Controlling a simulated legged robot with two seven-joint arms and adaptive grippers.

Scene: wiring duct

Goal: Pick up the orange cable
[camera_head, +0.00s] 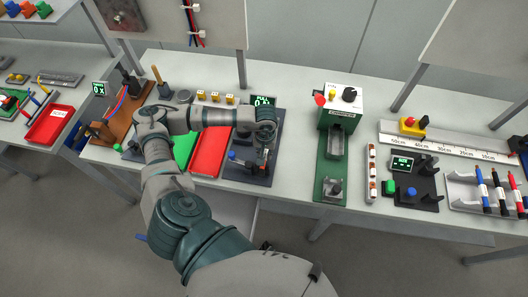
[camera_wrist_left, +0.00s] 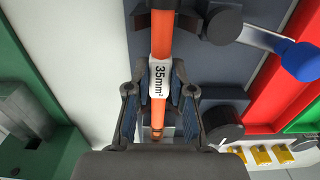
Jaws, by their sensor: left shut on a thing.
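The orange cable (camera_wrist_left: 162,38) runs up and down the middle of the left wrist view, with a white "35mm²" label. My left gripper (camera_wrist_left: 160,84) has its two fingers on either side of the cable at the label and is shut on it. In the head view my left gripper (camera_head: 264,133) is over the dark fixture plate (camera_head: 242,176) near the table's middle. The cable is too small and covered to make out clearly there. The cable's lower end shows a copper-coloured tip between the fingers. My right gripper is not in view.
A red tray (camera_head: 211,152) and a green tray lie left of the plate. A blue-handled lever (camera_wrist_left: 300,62) and dark posts stand close beside the cable. A green machine (camera_head: 338,120) stands to the right, with clear white tabletop between it and the plate.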

